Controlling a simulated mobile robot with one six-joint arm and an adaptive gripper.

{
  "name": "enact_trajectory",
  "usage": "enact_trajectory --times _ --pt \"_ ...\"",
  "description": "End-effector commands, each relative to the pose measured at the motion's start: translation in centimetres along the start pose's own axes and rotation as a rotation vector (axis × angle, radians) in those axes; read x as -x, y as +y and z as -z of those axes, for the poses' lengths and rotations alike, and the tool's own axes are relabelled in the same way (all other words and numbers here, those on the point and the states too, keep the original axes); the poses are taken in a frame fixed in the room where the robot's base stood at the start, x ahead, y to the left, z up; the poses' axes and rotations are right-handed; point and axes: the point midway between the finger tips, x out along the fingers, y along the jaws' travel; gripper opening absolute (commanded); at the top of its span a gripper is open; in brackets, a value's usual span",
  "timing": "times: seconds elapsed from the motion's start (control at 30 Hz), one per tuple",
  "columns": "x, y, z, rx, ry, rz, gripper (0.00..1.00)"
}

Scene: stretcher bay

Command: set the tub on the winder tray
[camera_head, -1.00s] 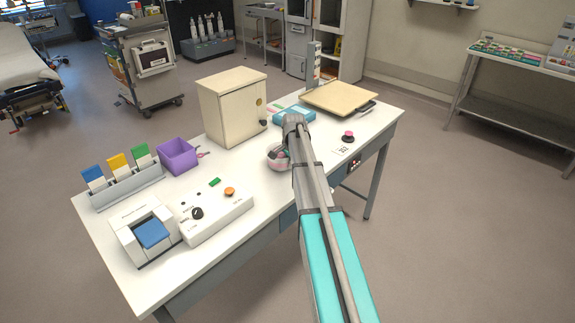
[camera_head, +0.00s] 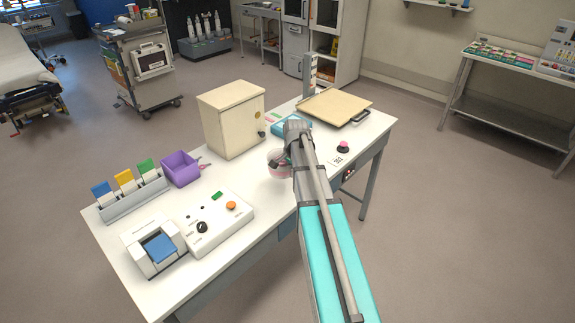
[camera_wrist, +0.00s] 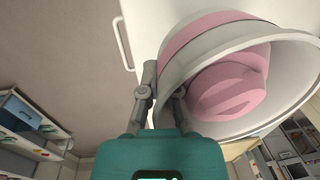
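The tub (camera_wrist: 213,35) is white with a pink band and a pink lump inside. It fills the upper right of the wrist view, its mouth tilted towards the camera. My gripper (camera_wrist: 165,80) is closed on the tub's wall, one finger outside and the other inside the rim. In the head view the tub (camera_head: 276,167) is partly hidden by my arm, over the middle of the white desk; I cannot tell its height. The tray I take as the winder tray (camera_head: 334,107) is a flat tan board with a dark side handle, at the desk's far right end, beyond my gripper.
A cream cabinet (camera_head: 231,118) stands left of my gripper. A blue item (camera_head: 292,122) lies between it and the tray, and a grey post (camera_head: 309,75) rises behind. A pink-topped button (camera_head: 344,147) is near the right edge. A purple bin (camera_head: 180,169) and control box (camera_head: 217,222) are at left.

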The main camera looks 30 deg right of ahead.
Motion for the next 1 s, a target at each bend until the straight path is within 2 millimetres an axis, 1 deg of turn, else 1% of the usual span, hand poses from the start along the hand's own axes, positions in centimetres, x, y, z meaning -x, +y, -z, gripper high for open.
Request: enact_trajectory --times 0.03,0.1,0.33,0.53,1.0 --pt "0.9 1.0 -0.9 0.000 0.000 0.000 0.00" --pt "1.4 1.8 -1.5 0.000 0.000 0.000 0.00" --pt "2.5 3.5 -2.7 0.000 0.000 0.000 0.00" --pt "2.7 3.9 -3.1 0.000 0.000 0.000 0.00" --pt "2.7 3.9 -3.0 -0.001 0.000 0.000 0.00"
